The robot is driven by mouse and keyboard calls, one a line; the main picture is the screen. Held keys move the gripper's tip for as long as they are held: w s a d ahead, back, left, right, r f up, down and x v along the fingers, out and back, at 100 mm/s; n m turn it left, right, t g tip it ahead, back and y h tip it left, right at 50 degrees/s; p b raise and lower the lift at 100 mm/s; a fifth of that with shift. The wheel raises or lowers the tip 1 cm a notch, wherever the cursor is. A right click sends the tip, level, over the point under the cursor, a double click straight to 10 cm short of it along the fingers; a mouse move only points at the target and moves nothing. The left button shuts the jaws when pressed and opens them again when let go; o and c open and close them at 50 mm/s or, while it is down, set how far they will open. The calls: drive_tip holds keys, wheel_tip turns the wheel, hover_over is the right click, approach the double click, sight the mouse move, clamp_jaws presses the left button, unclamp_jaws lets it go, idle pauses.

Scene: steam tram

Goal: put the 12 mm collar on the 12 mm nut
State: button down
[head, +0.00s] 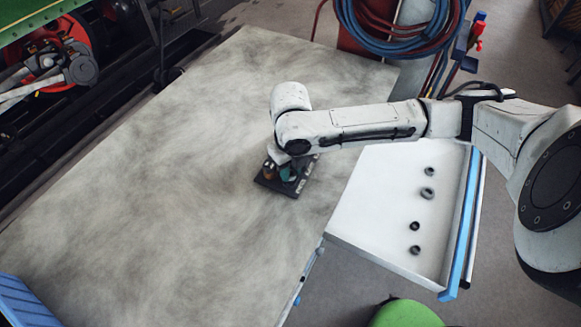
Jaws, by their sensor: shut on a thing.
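My gripper (287,174) points down over a small black tray (302,187) on the large grey worktop. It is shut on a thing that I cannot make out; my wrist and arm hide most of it. A small brown-orange piece (268,169) shows at the left of the tray. A few pale marks or small parts show along the tray's right side. Several dark ring-like parts, one of them a larger ring (427,193), lie in the open white drawer (375,215). I cannot tell which part is the 12 mm collar or the 12 mm nut.
The worktop (150,170) is clear to the left and front of the tray. The open drawer juts out at the right, under my arm, with a blue front edge (465,220). A green round seat (406,314) stands below it. Coiled hoses (400,30) hang at the back.

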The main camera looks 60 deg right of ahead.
drive_tip(key=c, duration=0.6)
unclamp_jaws()
drive_tip(key=shift+f, duration=0.1)
wheel_tip(320, 180, up, 7)
drive_tip(key=p, duration=0.5)
idle(1.1)
